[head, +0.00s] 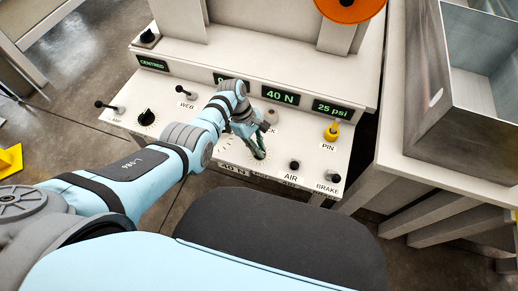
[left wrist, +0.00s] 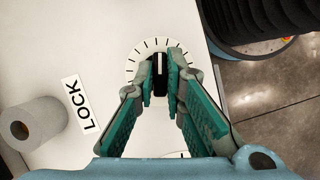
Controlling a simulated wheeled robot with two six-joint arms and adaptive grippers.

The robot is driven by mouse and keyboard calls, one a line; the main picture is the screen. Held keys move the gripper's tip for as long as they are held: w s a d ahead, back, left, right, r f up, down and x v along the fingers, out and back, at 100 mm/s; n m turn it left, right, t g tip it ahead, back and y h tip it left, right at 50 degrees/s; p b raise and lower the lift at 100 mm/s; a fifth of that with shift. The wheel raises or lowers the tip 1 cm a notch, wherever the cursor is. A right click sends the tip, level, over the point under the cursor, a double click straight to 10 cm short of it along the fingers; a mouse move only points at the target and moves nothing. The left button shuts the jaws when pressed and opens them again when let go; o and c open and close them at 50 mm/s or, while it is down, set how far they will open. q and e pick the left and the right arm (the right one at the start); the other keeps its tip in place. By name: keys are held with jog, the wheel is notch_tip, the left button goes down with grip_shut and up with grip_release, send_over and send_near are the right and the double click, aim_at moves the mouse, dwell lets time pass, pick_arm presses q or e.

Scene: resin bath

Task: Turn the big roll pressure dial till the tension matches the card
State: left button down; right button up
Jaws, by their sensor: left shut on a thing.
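My left gripper (head: 259,150) reaches down onto the white control panel (head: 205,113). In the left wrist view the gripper (left wrist: 161,78) is shut on a black dial (left wrist: 160,64) with a white pointer line, one finger on each side. A ring of black tick marks surrounds the dial. The pointer lies roughly along the fingers. In the head view the gripper mostly hides the dial. A green display (head: 280,96) above it reads 40 N. My right gripper is out of view.
A yellow PIN knob (head: 331,131), a black AIR knob (head: 294,165) and a BRAKE knob (head: 334,178) stand to the right. A black pointer dial (head: 146,117) and a WEB lever (head: 187,94) are to the left. A grey cylinder (left wrist: 34,124) stands near the LOCK label. A metal tank (head: 425,88) is at right.

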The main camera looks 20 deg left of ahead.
pick_arm(q)
jog(key=shift+m+g+y+b, duration=0.4)
jog(key=shift+m+b, duration=0.55)
jog(key=shift+m, duration=0.45)
jog(key=c, duration=1.7)
grip_release()
jog(key=shift+o, duration=0.2)
jog(key=shift+w, duration=0.1)
jog(key=v, duration=1.2)
